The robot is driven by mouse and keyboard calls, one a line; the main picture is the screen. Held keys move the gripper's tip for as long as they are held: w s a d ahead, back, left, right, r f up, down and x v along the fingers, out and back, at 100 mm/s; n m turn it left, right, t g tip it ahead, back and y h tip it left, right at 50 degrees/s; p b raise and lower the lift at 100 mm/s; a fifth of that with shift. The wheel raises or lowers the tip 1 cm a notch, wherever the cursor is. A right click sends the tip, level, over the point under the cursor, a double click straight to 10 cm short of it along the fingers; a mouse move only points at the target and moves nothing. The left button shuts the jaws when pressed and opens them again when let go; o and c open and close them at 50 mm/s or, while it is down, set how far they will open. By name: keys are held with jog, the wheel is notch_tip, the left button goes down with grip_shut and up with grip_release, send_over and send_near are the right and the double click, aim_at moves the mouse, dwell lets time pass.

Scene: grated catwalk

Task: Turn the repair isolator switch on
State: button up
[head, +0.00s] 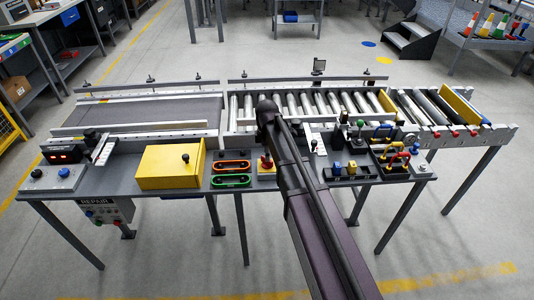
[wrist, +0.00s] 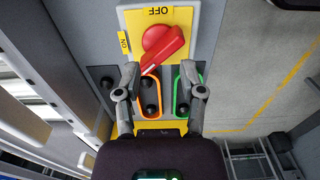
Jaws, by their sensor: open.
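The isolator switch is a red rotary handle (wrist: 163,45) on a yellow plate (wrist: 185,18). In the wrist view, OFF is printed along the plate's top edge and a small ON label (wrist: 124,42) sits at its left. The handle lies diagonally, its marked end toward the lower left. My gripper (wrist: 159,68) is open, with one finger on each side of the handle's lower end; contact cannot be told. In the head view the red handle (head: 266,162) shows on the bench just left of my arm, and my gripper cannot be made out there.
Orange (head: 231,167) and green (head: 231,181) outlined slots lie beside the switch. A yellow box (head: 170,165) stands to their left. Levers and coloured handles (head: 393,157) fill the right of the bench. A box marked REPAIR (head: 107,211) hangs below the left end. Conveyor rollers run behind.

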jog(key=shift+r+p, duration=5.15)
jog(key=shift+r, duration=0.3)
jog(key=s+d+m, duration=0.5)
jog(key=s+m, duration=0.4)
jog(key=s, duration=0.1)
jog(key=s+d+m, duration=0.6)
jog(key=s+m, duration=0.3)
jog(key=s, duration=0.1)
jog(key=shift+s+d, duration=0.15)
jog(key=shift+d, duration=0.1)
jog(key=w+a+n, duration=0.4)
jog(key=w+a, duration=0.1)
jog(key=w, duration=0.5)
jog(key=w+a+n, duration=0.4)
jog(key=w+a, duration=0.2)
jog(key=w, duration=0.4)
jog(key=shift+w+a+f+n+b, duration=0.15)
jog(key=shift+a+f+n+b, duration=0.1)
jog(key=shift+n+b, duration=0.05)
jog(key=shift+f, duration=0.15)
notch_tip(320, 180, down, 14)
jog(key=b, duration=1.3)
jog(key=shift+r+b, duration=0.25)
jog(key=shift+b, duration=0.15)
